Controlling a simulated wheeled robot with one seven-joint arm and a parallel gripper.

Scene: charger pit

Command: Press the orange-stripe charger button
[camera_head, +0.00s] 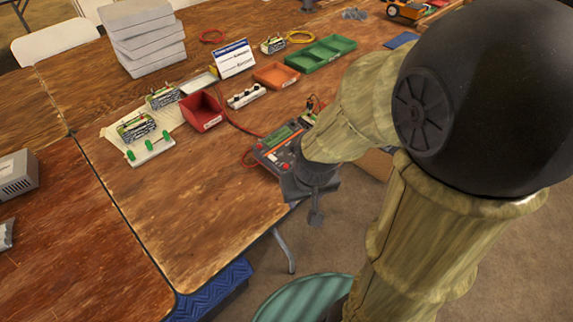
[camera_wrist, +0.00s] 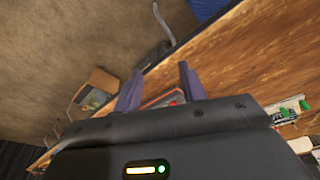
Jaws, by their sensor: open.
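A grey device with red-orange edging and a green display (camera_head: 279,147) lies near the table's front right edge. In the wrist view, part of an orange-edged device (camera_wrist: 165,99) shows between and behind the fingers. My gripper (camera_head: 316,213) points down beside the device, at the table's edge. The fingers (camera_wrist: 159,72) are apart, with nothing held between them.
A red bin (camera_head: 201,111), a white power strip (camera_head: 246,96), an orange tray (camera_head: 276,75) and green trays (camera_head: 321,53) stand farther back on the wooden table (camera_head: 205,190). A red cable runs near the device. A teal round stool (camera_head: 300,298) stands below. The table's front middle is clear.

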